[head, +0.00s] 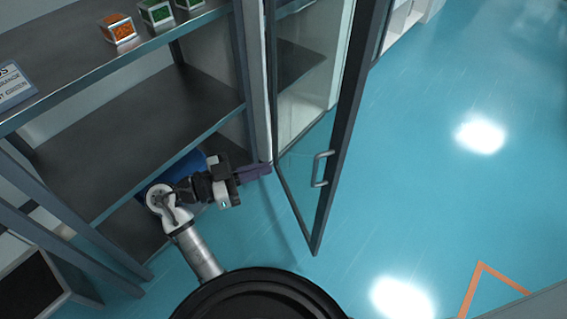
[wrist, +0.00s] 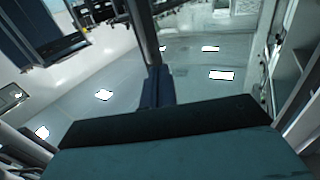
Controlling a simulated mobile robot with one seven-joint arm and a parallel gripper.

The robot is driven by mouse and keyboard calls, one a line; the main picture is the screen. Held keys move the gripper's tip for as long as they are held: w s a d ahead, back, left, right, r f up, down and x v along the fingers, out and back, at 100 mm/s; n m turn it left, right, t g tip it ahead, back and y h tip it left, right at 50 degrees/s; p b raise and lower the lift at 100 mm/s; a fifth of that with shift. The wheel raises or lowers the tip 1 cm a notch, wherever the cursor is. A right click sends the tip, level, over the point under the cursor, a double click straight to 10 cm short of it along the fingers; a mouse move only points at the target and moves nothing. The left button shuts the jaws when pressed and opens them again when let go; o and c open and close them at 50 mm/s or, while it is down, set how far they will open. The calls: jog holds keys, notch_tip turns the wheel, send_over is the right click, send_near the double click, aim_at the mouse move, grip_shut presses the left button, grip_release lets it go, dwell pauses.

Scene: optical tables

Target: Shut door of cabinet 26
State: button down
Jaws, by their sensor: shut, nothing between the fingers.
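The cabinet door (head: 337,150) is a glass pane in a dark frame, standing open in the head view. Its metal handle (head: 317,169) is on the right edge, away from the cabinet's light upright (head: 255,80). No cabinet number is readable. My gripper (head: 265,169) is shut and empty, beside the door's lower left edge and left of the handle; I cannot tell whether it touches the frame. In the wrist view the shut fingers (wrist: 157,88) point up the picture at a dark upright bar (wrist: 142,32), likely door frame.
A grey shelf rack (head: 130,150) stands close on the left, with small boxes of orange (head: 118,29) and green (head: 156,13) contents on top. A blue object (head: 185,165) lies low behind my arm. The blue floor (head: 440,190) right of the door is clear.

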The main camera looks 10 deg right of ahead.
jog(key=w+d+p, duration=0.1)
jog(key=d+p, duration=0.1)
jog(key=d, duration=1.1)
jog(key=shift+w, duration=0.35)
jog(key=shift+d, duration=0.2)
